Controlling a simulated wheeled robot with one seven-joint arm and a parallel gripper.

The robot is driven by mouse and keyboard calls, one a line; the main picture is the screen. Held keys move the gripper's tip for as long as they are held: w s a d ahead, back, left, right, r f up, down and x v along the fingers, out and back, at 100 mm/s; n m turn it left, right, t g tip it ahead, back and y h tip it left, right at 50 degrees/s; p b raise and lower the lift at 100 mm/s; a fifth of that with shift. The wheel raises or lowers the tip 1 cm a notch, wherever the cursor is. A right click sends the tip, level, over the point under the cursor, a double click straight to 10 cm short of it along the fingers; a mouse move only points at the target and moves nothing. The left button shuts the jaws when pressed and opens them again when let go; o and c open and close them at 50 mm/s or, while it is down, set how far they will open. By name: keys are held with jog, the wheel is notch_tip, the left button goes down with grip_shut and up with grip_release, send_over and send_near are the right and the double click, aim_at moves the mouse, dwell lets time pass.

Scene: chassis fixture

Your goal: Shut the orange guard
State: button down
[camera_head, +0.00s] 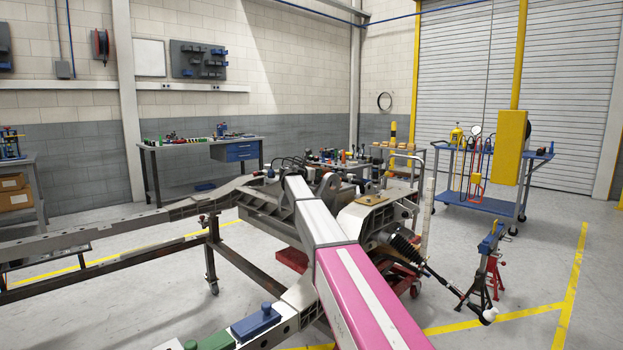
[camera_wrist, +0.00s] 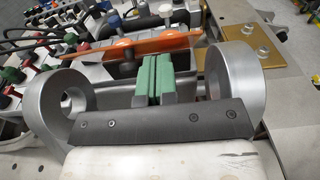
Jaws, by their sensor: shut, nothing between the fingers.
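The orange guard (camera_wrist: 95,55) is a thin orange strip across the upper middle of the wrist view. Two rounded orange parts stand along it, with blue and grey-topped levers behind. I cannot tell how far open it is. My gripper (camera_wrist: 158,78) has green finger pads pressed together with nothing between them. In the wrist view the pads appear just in front of the guard's near edge; whether they touch it is unclear. In the head view my arm hides the gripper's fingertips, and I cannot make out the guard.
Hoses and red, green and white fittings (camera_wrist: 40,72) crowd the left of the wrist view. A brass plate with bolts (camera_wrist: 249,45) lies to the right. The head view shows the long chassis frame (camera_head: 110,243), a blue cart (camera_head: 483,203) and open floor at the right.

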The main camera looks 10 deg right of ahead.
jog(key=shift+w+d+r, duration=0.25)
jog(key=shift+d+r, duration=0.1)
jog(key=shift+r, duration=0.05)
jog(key=shift+w+d+r+y, duration=0.1)
jog(key=shift+r+y, duration=0.1)
jog(key=shift+y, duration=0.1)
